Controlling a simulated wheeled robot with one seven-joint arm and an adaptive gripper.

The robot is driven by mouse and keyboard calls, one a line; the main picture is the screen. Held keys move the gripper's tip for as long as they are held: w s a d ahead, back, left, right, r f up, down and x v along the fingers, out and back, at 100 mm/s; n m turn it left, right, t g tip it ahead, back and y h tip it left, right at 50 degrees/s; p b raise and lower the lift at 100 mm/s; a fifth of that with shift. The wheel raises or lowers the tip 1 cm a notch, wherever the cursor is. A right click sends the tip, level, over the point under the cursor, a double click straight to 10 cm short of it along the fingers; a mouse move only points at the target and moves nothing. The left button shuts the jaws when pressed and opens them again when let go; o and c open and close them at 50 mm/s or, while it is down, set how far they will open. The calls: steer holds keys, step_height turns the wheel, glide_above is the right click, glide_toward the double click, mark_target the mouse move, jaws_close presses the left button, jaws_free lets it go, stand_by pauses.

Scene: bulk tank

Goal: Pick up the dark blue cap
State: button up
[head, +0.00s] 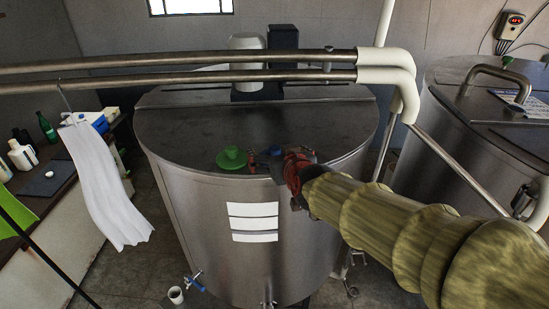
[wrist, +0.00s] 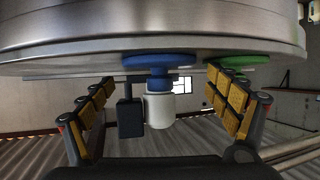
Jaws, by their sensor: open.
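The dark blue cap (wrist: 158,60), a flat disc with a narrower knob, sits on the tank lid near its rim. The wrist view is upside down, so the cap seems to hang from the lid. My gripper (wrist: 158,82) is open and empty, with a padded finger on each side and the cap centred in line with the gap. I cannot tell whether the cap is between the fingertips or just beyond them. In the head view my gripper (head: 265,162) is at the lid's front edge, and the cap (head: 275,150) is mostly hidden by it.
A green cap (head: 232,157) lies on the lid just left of the blue one; the wrist view shows it close to one finger (wrist: 238,60). White and dark housings (head: 283,58) stand at the lid's back. Steel pipes (head: 180,63) cross above the tank.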

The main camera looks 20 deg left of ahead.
steer(key=shift+c, duration=0.6)
steer(key=c, duration=1.6)
